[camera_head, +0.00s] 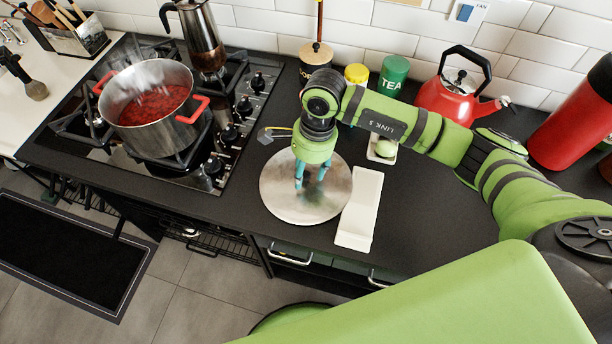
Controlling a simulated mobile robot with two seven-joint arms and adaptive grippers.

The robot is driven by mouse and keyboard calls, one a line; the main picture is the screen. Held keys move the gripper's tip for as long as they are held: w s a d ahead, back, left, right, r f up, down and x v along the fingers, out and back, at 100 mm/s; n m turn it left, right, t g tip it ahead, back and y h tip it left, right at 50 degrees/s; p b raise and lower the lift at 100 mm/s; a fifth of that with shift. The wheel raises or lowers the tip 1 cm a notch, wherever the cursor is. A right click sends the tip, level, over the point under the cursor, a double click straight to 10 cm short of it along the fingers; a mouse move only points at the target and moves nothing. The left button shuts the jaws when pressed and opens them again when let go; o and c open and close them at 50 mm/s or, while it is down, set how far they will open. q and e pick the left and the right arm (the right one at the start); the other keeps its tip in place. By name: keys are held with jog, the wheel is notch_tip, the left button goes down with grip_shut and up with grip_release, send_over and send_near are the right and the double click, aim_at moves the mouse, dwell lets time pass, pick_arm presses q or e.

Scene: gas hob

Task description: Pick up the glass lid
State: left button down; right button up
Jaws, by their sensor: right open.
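The glass lid (275,195) appears as a round, shiny grey disc lying flat on the dark counter, just right of the hob. My right gripper (312,178) points down over the middle of the lid, with its teal fingers open. The gripper covers the lid's centre, so any knob there is hidden. I cannot tell whether the fingers touch the lid. My left gripper is not in view.
A steel pot (150,108) with red handles and red contents stands on the gas hob (75,150). A white rectangular dish (358,222) lies close right of the lid. A red kettle (455,100) and tea canister (393,73) stand behind my right arm.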

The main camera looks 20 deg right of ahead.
grip_shut()
dwell(0.3)
